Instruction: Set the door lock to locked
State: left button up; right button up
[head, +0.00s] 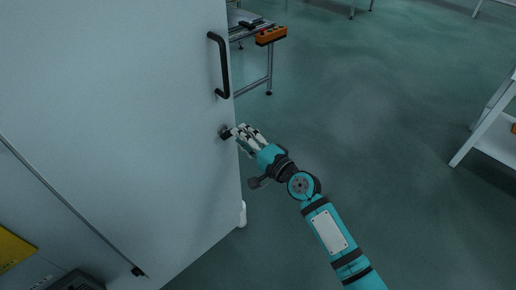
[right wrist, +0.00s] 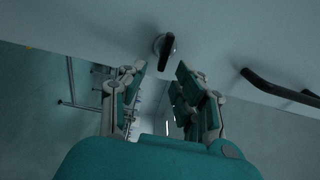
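The door lock (head: 224,133) is a small dark knob on the pale panel door (head: 120,110), below the black handle (head: 223,65). My right gripper (head: 241,133) is at the lock, coming from the right. In the right wrist view the lock (right wrist: 164,46) stands just beyond the fingertips, and my right gripper (right wrist: 158,78) has its two fingers spread apart with nothing between them. The handle (right wrist: 280,88) shows to the right there. The lock's exact setting cannot be told. My left gripper is out of view.
A workbench (head: 256,52) with an orange box (head: 271,35) stands behind the door's edge. A white table (head: 492,130) is at the far right. A yellow label (head: 14,249) is at the lower left. The floor to the right is mostly clear.

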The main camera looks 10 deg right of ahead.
jog(key=v, duration=0.9)
jog(key=shift+s+d, duration=0.1)
jog(key=s+d+f+n+g+h, duration=0.1)
jog(key=d+f+g+h, duration=0.15)
jog(key=f, duration=0.85)
jog(key=s+d+f+n+g+h, duration=0.1)
jog(key=d+f+h, duration=0.2)
jog(key=f, duration=0.8)
jog(key=s+d+f+n+g+h, duration=0.1)
jog(key=s+d+f+n, duration=0.1)
jog(key=s+f, duration=0.45)
jog(key=s+d+f+n+g+h, duration=0.1)
jog(key=s+d+f+g, duration=0.15)
jog(key=f, duration=0.65)
jog(key=s+d+f+n+g+h, duration=0.1)
jog(key=s+f+n+g, duration=0.1)
jog(key=s+f, duration=0.4)
jog(key=s+d+f+n+g+h, duration=0.1)
jog(key=s+f, duration=0.5)
jog(key=s, duration=1)
jog(key=s+d+f+n+g+h, duration=0.1)
jog(key=s+d+f+n+g, duration=0.2)
jog(key=s, duration=0.9)
notch_tip(320, 180, down, 3)
jog(key=n, duration=0.2)
jog(key=shift+n+g, duration=0.3)
